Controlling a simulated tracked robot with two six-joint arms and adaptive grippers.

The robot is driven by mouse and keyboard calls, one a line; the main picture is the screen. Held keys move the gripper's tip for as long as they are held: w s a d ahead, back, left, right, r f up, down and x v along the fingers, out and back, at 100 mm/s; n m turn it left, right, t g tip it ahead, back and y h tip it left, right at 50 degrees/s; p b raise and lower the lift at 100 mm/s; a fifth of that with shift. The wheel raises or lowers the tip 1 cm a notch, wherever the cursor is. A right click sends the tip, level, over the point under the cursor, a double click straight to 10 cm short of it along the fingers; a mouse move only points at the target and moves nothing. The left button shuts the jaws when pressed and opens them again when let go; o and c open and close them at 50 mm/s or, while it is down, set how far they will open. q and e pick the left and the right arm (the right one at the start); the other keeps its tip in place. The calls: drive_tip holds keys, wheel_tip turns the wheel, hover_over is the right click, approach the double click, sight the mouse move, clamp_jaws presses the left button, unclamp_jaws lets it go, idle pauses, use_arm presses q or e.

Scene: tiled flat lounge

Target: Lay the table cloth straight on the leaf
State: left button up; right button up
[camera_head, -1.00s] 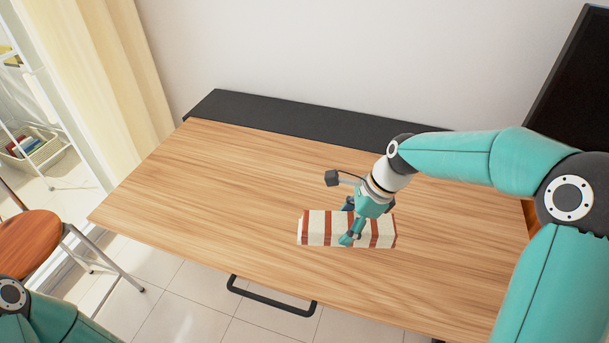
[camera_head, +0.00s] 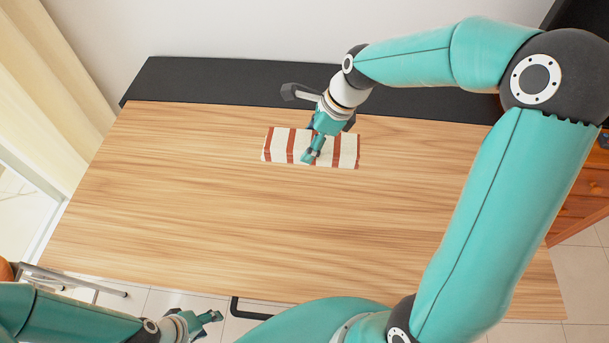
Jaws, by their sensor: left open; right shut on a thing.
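The table cloth (camera_head: 346,153) is a folded bundle with cream and red-brown stripes. It lies on the wooden leaf (camera_head: 230,220), towards the back and a little right of the middle. My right gripper (camera_head: 312,156) reaches down from above and is shut on the cloth near its middle, hiding part of it. My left gripper (camera_head: 212,323) is low in the picture, in front of the leaf's front edge, open and empty, apart from the cloth.
A black strip (camera_head: 220,82) runs along the leaf's back edge by the wall. A black bar handle (camera_head: 250,312) shows below the front edge. A stool (camera_head: 70,278) stands at lower left, wooden drawers (camera_head: 578,215) at right. The leaf is otherwise bare.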

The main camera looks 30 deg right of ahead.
sight(329, 156)
drive_tip(key=f, duration=1.5)
drive_tip(key=shift+a+f, duration=0.1)
drive_tip(key=shift+a, duration=0.1)
drive_tip(key=shift+f, duration=0.1)
drive_tip(key=o, duration=1.4)
drive_tip(key=v, duration=1.2)
drive_tip(key=shift+d, duration=0.1)
